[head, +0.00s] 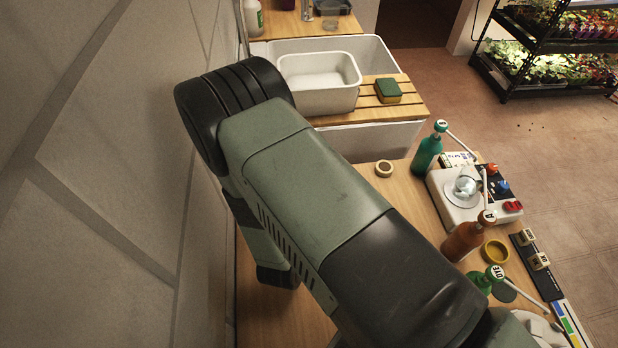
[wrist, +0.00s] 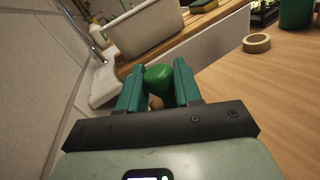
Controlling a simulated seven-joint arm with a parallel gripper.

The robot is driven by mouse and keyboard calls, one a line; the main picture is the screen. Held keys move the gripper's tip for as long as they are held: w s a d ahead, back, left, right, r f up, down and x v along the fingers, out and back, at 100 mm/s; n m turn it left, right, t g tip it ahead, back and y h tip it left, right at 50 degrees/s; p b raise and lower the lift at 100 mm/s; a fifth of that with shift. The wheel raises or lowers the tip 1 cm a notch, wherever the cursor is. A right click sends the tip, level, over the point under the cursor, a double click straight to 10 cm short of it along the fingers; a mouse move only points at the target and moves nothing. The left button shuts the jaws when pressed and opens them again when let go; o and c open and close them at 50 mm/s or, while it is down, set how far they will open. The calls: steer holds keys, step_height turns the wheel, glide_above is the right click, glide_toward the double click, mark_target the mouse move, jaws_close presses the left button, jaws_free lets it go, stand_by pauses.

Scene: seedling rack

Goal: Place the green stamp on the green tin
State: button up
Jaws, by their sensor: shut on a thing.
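In the wrist view my gripper (wrist: 158,80) has its two teal fingers closed on either side of the green stamp (wrist: 160,77). The stamp shows a rounded green end, with a small brown part below it between the fingers. The rest of it is hidden. In the head view my arm hides the gripper and the stamp. A dark green round thing (head: 504,292) lies behind a green bottle at the lower right of the head view; I cannot tell whether it is the green tin.
A yellow round tin (head: 495,251), an orange-brown bottle (head: 461,241), a teal bottle (head: 427,154) and a white device (head: 449,205) stand on the right of the wooden table. A tan ring (head: 384,169) lies near clear wood. A white basin (head: 318,98) stands behind.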

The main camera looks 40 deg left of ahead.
steer(key=o, duration=1.1)
steer(key=shift+f, duration=0.15)
steer(key=shift+c, duration=0.2)
steer(key=shift+s+r, duration=0.1)
steer(key=shift+r, duration=0.1)
steer(key=v, duration=0.2)
steer(key=shift+s+f, duration=0.1)
steer(key=shift+s, duration=0.2)
step_height(320, 180, up, 7)
steer(key=shift+d, duration=0.15)
